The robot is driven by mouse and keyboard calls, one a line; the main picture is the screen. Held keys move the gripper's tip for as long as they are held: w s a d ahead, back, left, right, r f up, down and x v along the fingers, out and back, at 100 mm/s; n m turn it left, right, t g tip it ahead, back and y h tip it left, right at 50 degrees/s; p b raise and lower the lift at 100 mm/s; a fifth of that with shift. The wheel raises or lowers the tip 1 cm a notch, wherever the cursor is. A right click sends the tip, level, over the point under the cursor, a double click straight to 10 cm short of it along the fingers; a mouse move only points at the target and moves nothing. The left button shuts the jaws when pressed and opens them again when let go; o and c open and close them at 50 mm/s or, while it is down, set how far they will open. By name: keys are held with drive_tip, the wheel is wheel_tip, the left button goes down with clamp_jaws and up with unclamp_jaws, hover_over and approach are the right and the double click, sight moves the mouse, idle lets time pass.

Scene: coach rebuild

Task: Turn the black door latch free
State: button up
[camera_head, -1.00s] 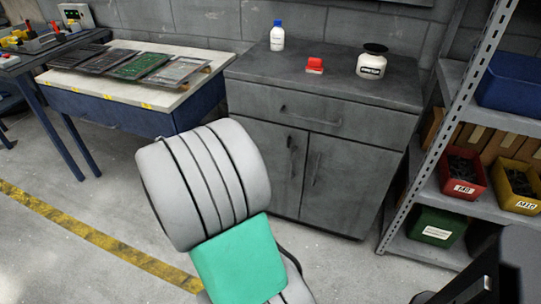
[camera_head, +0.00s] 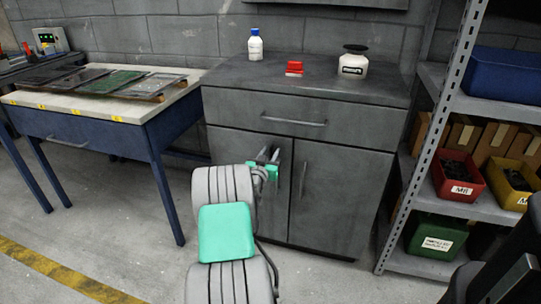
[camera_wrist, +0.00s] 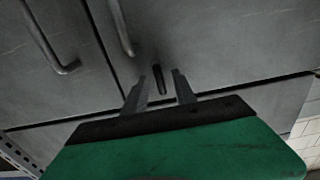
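The black latch (camera_wrist: 159,78) is a short dark bar at the top of the grey cabinet's left door (camera_head: 237,147). In the wrist view it stands between the two fingers of my gripper (camera_wrist: 160,83). The fingers are open, one on each side of it, with a gap showing on both sides; I cannot tell how deep they reach around it. In the head view my gripper (camera_head: 268,154) is at the upper part of the left door, and I cannot make the latch out apart from the fingers. Both cabinet doors look closed.
Door handles (camera_wrist: 122,28) lie close to the fingers. The drawer (camera_head: 300,112) with its bar handle is just above the doors. A bottle (camera_head: 255,45), a red item (camera_head: 294,68) and a jar (camera_head: 353,62) stand on top. A metal shelf (camera_head: 428,140) stands right, a workbench (camera_head: 150,112) left.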

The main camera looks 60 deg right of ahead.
clamp_jaws()
idle(0.6)
